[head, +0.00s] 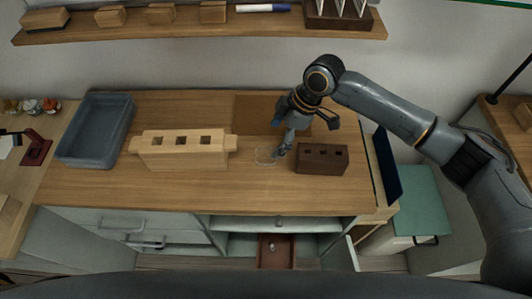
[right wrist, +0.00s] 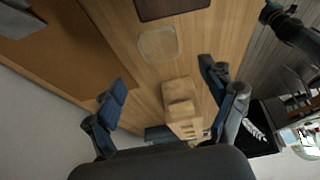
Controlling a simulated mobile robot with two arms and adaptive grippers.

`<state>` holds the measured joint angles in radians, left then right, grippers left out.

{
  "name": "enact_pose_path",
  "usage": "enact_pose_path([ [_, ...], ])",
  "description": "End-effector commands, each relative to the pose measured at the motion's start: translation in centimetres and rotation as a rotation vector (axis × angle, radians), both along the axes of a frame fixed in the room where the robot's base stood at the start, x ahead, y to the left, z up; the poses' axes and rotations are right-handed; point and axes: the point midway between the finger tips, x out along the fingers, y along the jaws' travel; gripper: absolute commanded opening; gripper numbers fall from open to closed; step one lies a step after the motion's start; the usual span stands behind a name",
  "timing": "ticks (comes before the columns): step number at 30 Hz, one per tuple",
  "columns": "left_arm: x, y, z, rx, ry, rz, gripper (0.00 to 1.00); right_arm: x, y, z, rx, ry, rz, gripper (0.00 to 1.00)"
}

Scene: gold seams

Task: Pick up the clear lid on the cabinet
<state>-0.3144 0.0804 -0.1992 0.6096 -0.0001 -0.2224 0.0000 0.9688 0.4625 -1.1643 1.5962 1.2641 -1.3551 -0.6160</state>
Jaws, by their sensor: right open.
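The clear lid (head: 266,155) is a faint, see-through rounded piece lying flat on the wooden cabinet top (head: 260,190), between the light wooden block and the dark one. In the right wrist view the lid (right wrist: 158,44) shows as a pale outline beyond my fingertips. My right gripper (head: 306,136) is above the cabinet top, just right of the lid in the head view. Its fingers stand wide apart in the right wrist view (right wrist: 165,78), with nothing held between them. My left gripper is not in view.
A light wooden block with square holes (head: 184,151) stands left of the lid. A dark brown block (head: 322,159) stands right, close to my gripper. A brown mat (head: 250,112) lies behind. A grey bin (head: 92,140) is at the far left. Front cabinet top is clear.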

Motion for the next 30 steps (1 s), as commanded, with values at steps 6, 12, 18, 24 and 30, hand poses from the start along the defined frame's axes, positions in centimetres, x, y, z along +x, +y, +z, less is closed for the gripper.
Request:
enact_pose_path([
  [6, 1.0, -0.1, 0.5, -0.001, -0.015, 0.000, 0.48, -0.1, 0.5, -1.5, -0.001, 0.001, 0.000, 0.83],
  [12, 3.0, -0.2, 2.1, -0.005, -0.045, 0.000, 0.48, -0.5, 1.0, -4.1, -0.001, 0.002, 0.000, 0.83],
  [18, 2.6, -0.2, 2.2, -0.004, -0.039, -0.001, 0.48, -0.5, 1.8, -6.2, 0.000, 0.000, 0.001, 0.83],
  [24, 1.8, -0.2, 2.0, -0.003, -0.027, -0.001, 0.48, -0.5, 1.9, -6.3, 0.000, -0.002, 0.001, 0.83],
  [30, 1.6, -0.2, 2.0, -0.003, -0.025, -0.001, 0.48, -0.5, 1.8, -6.3, 0.000, -0.001, 0.001, 0.48],
])
